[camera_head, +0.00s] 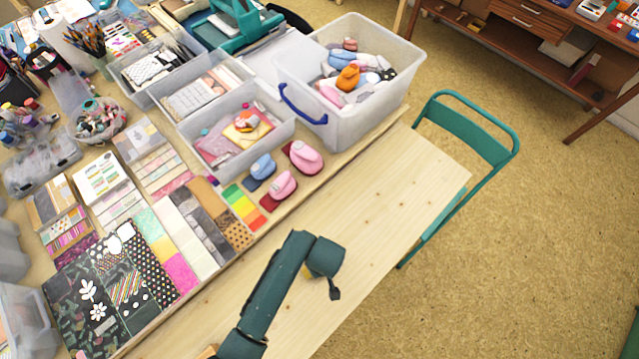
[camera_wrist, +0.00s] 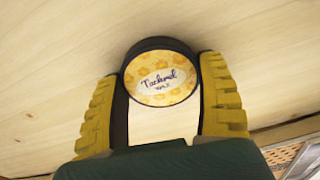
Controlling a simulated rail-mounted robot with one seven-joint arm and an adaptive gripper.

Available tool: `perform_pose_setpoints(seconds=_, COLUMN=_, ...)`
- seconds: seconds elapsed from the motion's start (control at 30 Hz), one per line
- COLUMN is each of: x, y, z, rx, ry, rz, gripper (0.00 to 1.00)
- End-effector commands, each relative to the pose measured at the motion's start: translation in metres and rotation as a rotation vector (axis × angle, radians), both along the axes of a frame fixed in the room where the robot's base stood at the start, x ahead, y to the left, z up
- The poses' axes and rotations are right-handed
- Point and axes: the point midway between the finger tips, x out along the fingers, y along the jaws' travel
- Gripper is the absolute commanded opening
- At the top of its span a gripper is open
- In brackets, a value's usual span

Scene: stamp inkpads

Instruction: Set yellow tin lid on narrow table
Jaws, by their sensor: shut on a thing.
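The yellow tin lid (camera_wrist: 160,82) shows in the wrist view as a round disc with a yellow patterned face, a pale label with lettering and a dark rim. My gripper (camera_wrist: 160,76) has its two yellow ribbed fingers on either side of it, shut on it. In the head view my gripper (camera_head: 333,288) is over the narrow table (camera_head: 384,193), a bare pale wooden top. The lid cannot be made out there. Pale wood lies behind the lid in the wrist view; I cannot tell whether the lid touches it.
The craft table to the left holds stacked papers, a clear bin (camera_head: 375,112) of punches, and pink (camera_head: 303,158) and blue punches near its edge. A green chair (camera_head: 470,130) stands at the narrow table's far right end. The narrow table's top right is clear.

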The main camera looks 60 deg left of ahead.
Motion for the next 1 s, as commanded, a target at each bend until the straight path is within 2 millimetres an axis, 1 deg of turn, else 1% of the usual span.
perform_pose_setpoints(seconds=0.1, x=0.000, y=0.000, z=-0.002, rx=0.000, ry=0.001, rz=0.000, gripper=0.49)
perform_pose_setpoints(seconds=0.13, x=0.000, y=0.000, z=-0.003, rx=0.000, ry=0.001, rz=0.000, gripper=0.76)
perform_pose_setpoints(seconds=0.2, x=0.000, y=0.000, z=-0.002, rx=0.000, ry=0.001, rz=0.000, gripper=0.89)
perform_pose_setpoints(seconds=0.27, x=0.000, y=0.000, z=-0.002, rx=0.000, ry=0.001, rz=0.000, gripper=1.00)
perform_pose_setpoints(seconds=0.47, x=0.000, y=0.000, z=-0.002, rx=0.000, ry=0.001, rz=0.000, gripper=1.00)
perform_pose_setpoints(seconds=0.57, x=0.000, y=0.000, z=0.004, rx=0.000, ry=-0.001, rz=-0.001, gripper=1.00)
perform_pose_setpoints(seconds=0.67, x=0.001, y=-0.002, z=0.021, rx=0.001, ry=-0.002, rz=-0.001, gripper=1.00)
perform_pose_setpoints(seconds=0.9, x=0.002, y=-0.009, z=0.082, rx=0.002, ry=-0.002, rz=-0.002, gripper=1.00)
perform_pose_setpoints(seconds=1.0, x=0.002, y=-0.012, z=0.102, rx=0.001, ry=-0.001, rz=-0.001, gripper=1.00)
